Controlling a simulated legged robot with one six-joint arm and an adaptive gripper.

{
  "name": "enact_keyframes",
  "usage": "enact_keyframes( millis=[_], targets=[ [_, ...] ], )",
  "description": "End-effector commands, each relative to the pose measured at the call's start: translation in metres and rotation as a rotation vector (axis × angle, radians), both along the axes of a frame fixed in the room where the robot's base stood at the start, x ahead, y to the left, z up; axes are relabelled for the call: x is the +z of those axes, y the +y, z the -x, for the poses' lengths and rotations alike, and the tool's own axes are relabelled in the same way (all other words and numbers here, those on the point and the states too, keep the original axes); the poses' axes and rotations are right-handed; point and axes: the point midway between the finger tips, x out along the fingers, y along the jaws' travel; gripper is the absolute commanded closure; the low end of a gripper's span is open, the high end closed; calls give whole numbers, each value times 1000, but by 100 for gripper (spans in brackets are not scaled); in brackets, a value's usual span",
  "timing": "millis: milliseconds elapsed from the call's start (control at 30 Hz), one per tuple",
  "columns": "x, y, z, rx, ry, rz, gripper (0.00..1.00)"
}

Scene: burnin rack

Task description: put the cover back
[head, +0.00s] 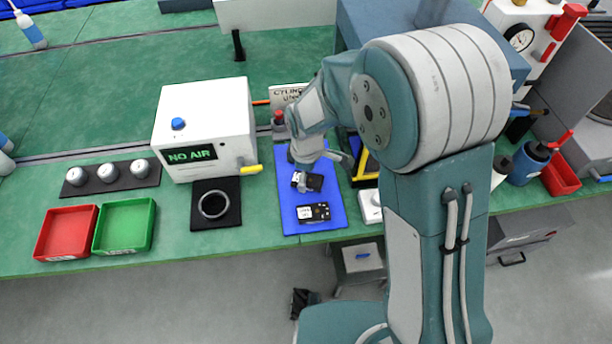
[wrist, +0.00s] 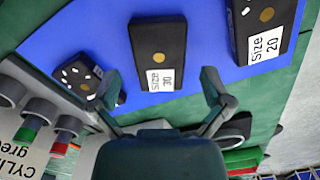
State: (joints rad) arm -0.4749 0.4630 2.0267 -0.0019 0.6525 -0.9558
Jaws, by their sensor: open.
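My gripper (head: 306,184) is low over a blue mat (head: 291,218) on the green bench. In the wrist view its two fingers (wrist: 161,90) stand apart, open. Between and beyond them lies a black block (wrist: 158,45) with a gold dot and a label reading "Size 30"; no contact is visible. A second black block (wrist: 262,28), labelled "Size 20", lies to the right. A black piece (wrist: 78,77) with white dots and a gold dot lies to the left, partly behind the left finger. In the head view a labelled black block (head: 313,212) lies near the mat's front edge. I cannot tell which piece is the cover.
A white box (head: 205,120) showing "NO AIR" stands left of the mat, with a ring on a black pad (head: 231,219) before it. Red (head: 65,257) and green trays (head: 125,248) stand farther left. A sign (head: 289,95) and a red-topped item (head: 279,120) stand behind the mat.

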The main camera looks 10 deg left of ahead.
Motion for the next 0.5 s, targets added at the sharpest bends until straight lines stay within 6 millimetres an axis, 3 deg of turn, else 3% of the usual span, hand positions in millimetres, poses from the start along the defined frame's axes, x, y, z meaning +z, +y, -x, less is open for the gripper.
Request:
enact_keyframes(
  millis=[300,500],
  targets=[
    [67,1,-1,0,-6,-3,1],
    [99,1,-1,0,-4,-1,1]
  ],
)
